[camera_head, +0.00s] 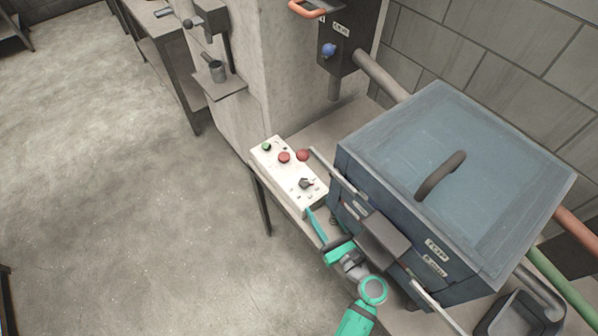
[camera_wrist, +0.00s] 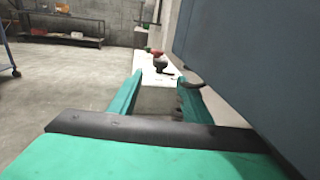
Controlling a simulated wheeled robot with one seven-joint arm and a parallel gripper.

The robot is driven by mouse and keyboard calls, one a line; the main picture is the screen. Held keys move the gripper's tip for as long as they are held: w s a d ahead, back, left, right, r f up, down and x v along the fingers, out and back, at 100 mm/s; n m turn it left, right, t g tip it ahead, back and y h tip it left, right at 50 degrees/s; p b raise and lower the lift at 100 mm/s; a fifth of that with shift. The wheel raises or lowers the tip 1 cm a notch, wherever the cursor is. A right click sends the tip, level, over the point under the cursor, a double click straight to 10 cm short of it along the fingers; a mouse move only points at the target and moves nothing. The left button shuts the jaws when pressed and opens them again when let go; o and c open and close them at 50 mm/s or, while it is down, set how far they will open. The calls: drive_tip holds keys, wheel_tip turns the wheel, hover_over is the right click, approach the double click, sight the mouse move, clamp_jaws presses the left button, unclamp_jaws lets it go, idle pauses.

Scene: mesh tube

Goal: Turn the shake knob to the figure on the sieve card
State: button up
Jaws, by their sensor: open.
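The shake knob (camera_head: 305,183) looks like a small dark knob on the near end of a white control panel (camera_head: 279,170), with small marks around it that are too small to read. In the wrist view the dark knob (camera_wrist: 161,64) stands ahead, beyond and between my fingertips. My gripper (camera_head: 312,212) is at the panel's near end, open and empty, apart from the knob. In the wrist view my gripper (camera_wrist: 165,92) shows its two green fingers spread. I cannot make out a sieve card or its figure.
A large blue-grey lidded box (camera_head: 455,180) stands close right of the panel and my gripper. Red buttons (camera_head: 284,157) and a green button (camera_head: 266,146) sit farther along the panel. A thin metal bar (camera_head: 338,178) runs beside the panel. Open floor (camera_head: 120,220) lies left.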

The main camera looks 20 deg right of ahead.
sight(306, 187)
drive_tip(key=w, duration=0.3)
drive_tip(key=w+a, duration=0.1)
drive_tip(key=w, duration=0.3)
drive_tip(key=w+a, duration=0.1)
drive_tip(key=w, duration=0.3)
drive_tip(key=shift+r, duration=0.15)
drive_tip(key=shift+s, duration=0.1)
drive_tip(key=c, duration=1)
